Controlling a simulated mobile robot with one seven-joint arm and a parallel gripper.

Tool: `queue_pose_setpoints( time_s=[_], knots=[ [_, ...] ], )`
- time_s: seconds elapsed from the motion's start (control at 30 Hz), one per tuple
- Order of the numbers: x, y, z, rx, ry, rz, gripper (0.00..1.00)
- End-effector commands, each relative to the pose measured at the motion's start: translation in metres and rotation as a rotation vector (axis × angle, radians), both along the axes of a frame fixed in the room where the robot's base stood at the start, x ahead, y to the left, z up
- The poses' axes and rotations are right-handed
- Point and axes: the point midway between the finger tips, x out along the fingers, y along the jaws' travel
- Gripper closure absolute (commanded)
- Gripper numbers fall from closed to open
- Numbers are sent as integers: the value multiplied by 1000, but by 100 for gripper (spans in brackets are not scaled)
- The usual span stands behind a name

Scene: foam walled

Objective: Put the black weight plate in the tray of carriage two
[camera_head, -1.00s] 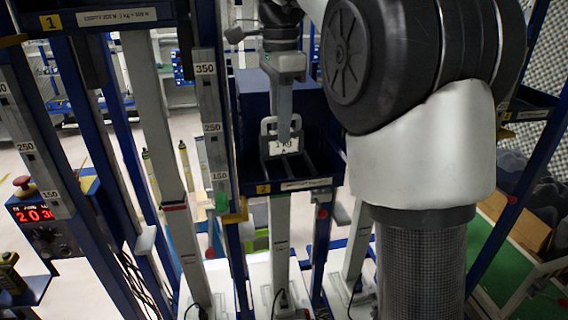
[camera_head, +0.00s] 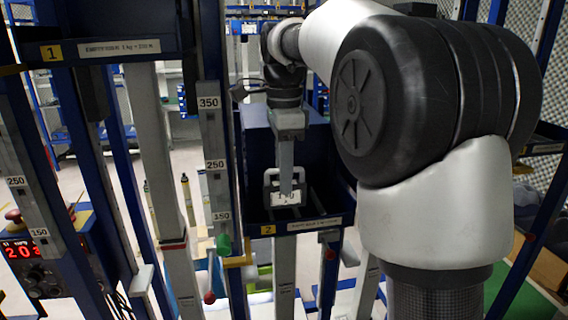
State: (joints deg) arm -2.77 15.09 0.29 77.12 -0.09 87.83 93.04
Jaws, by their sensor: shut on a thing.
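My gripper (camera_head: 287,180) points down inside the blue tray of carriage two (camera_head: 326,222), which bears a yellow "2" label on its front. It is shut on the handle of the black weight plate (camera_head: 288,208). The plate has a pale handle frame and a white "1 kg" label, partly covered by the finger. The plate is upright, low in the tray, behind the front lip. I cannot tell whether its bottom touches the tray floor.
Carriage one's tray (camera_head: 100,48) is at the upper left, with a yellow "1" label. A scale post (camera_head: 212,150) with a green marker stands just left of tray two. A control box with a red display (camera_head: 22,249) is at the lower left. My own arm covers the right side.

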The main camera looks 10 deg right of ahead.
Motion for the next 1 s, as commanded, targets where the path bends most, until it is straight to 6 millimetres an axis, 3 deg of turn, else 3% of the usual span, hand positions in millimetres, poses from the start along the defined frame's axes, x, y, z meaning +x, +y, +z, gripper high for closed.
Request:
queue_pose_setpoints(
  time_s=[0.13, 0.57, 0.6, 0.7, 1.0],
  knots=[
    [0, 0, -9, 0, -5, 0, 100],
    [0, 0, -14, 0, -5, 0, 100],
    [0, 0, -16, 0, -1, 0, 75],
    [0, 0, -15, 0, -1, 0, 60],
    [0, 0, -14, 0, -1, 0, 60]
  ],
)
